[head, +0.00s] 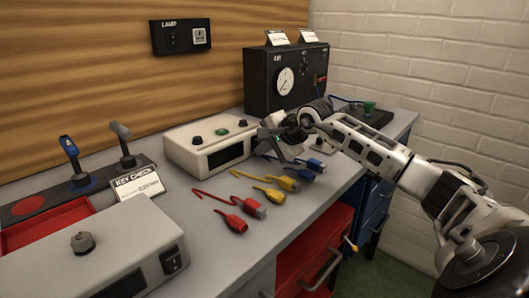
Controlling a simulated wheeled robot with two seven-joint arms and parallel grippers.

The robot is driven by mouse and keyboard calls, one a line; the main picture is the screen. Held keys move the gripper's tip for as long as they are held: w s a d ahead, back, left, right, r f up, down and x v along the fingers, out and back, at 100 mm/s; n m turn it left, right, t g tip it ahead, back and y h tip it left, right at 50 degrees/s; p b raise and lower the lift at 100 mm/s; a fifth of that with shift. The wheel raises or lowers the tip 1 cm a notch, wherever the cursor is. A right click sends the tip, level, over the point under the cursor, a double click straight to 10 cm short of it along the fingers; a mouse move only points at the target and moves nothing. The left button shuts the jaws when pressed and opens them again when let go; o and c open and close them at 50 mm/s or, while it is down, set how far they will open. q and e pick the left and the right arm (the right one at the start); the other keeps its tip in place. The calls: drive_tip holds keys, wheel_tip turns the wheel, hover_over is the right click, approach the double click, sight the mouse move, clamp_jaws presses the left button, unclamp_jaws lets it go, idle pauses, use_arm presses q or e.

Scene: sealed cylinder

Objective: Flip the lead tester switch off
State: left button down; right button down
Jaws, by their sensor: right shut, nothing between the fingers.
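No label that I can read says "lead tester". A white box (210,146) with a green button, dark knobs and a dark display stands mid-bench behind the coloured leads. A second grey-white box (95,262) at the front left has a black rocker switch (173,260) on its right end; its position is too small to tell. My right gripper (276,147) is shut and empty, at the right end of the middle white box, partly overlapping it; I cannot tell whether they touch. My left gripper is not in view.
Red (235,222), yellow (270,195) and blue (307,174) leads lie on the bench. A black gauge box (286,85) stands behind. Two levers, a "KEY CHECK" card (137,183) and a red tray (48,224) are at left. A "LAMP" switch panel (181,36) hangs on the wall.

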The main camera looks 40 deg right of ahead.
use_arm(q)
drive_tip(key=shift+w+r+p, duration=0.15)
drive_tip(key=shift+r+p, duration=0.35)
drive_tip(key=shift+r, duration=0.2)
use_arm(e)
drive_tip(key=shift+r, duration=1)
